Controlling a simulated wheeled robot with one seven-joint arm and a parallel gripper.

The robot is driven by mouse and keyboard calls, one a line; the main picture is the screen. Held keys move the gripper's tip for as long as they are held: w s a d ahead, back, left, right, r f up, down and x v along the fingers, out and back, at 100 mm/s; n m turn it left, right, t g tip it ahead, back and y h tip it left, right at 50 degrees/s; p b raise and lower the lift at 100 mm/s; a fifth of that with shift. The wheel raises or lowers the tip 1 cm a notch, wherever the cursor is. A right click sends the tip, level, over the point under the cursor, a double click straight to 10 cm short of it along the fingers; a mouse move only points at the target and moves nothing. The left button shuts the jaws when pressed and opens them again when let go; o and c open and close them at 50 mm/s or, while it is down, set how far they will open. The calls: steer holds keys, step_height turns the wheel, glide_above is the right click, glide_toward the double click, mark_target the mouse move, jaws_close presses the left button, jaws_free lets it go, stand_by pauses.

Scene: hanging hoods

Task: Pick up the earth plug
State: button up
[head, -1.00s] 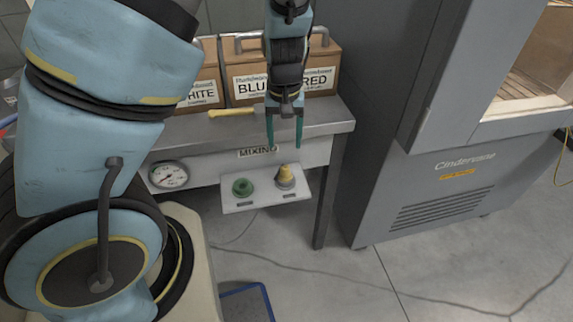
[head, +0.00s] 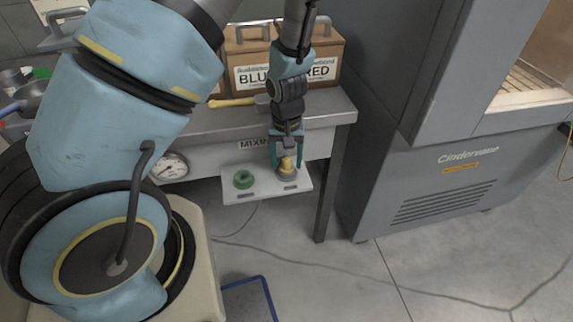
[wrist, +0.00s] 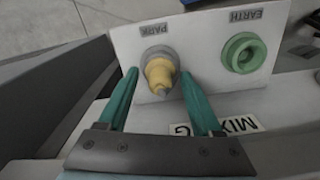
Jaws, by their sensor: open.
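The earth plug (head: 287,163) is a yellow, stepped, tapering piece in the grey holder marked PARK on a small white panel (head: 240,193). In the wrist view the plug (wrist: 160,73) lies in the gap between my fingers. My gripper (head: 286,168) points down over it, one green finger on each side. The gripper (wrist: 159,75) is open, and a gap shows on both sides of the plug. The green ring-shaped socket marked EARTH (wrist: 244,53) is beside it on the same panel and looks empty.
The panel juts from the front of a grey bench (head: 225,120) below a MIXING label, beside a round gauge (head: 169,167). Boxes marked BLUE and RED (head: 290,65) and a yellow-handled tool (head: 232,102) are on top. A grey Cindervane cabinet (head: 440,180) stands to the right.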

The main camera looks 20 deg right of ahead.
jaws_close()
stand_by(0.4)
